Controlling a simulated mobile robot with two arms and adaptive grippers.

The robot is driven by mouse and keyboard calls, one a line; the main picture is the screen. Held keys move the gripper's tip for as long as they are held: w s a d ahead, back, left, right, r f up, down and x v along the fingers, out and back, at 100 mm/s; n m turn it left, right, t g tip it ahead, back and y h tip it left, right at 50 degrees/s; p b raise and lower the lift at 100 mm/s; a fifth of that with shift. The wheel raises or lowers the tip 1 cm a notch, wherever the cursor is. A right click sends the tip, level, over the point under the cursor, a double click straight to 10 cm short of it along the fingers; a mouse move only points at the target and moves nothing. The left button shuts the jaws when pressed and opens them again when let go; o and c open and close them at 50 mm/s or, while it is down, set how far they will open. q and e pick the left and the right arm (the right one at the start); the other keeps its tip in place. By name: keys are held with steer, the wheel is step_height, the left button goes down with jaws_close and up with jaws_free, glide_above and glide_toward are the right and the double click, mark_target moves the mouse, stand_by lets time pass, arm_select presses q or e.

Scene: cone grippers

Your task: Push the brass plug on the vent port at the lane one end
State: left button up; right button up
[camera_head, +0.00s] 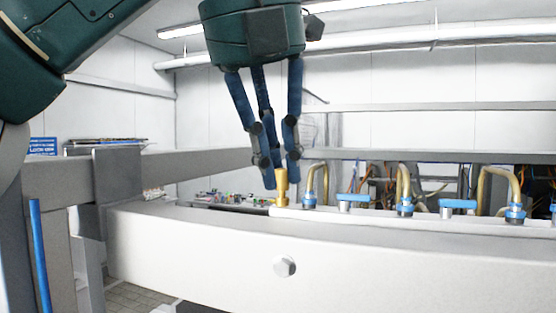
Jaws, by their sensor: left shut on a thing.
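The brass plug (281,187) stands upright at the left end of a white rail (380,216) on the near beam. A brass fitting (281,203) shows at its foot, and I cannot tell whether the plug is fully seated on it. My left gripper (275,178) points down from above, its blue and dark fingers shut on the brass plug. The fingers partly hide the plug's upper left side. My right gripper is not in view.
Blue-handled valves (352,201) and curved tan hoses (404,184) line the rail to the right of the plug. A grey horizontal bar (210,164) runs behind the gripper. A blue sign (43,146) hangs at the far left.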

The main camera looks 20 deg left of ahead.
arm_select(q)
steer(key=shift+f, duration=0.3)
stand_by(0.4)
steer(key=o, duration=0.9)
steer(key=o, duration=0.3)
steer(key=shift+r, duration=0.1)
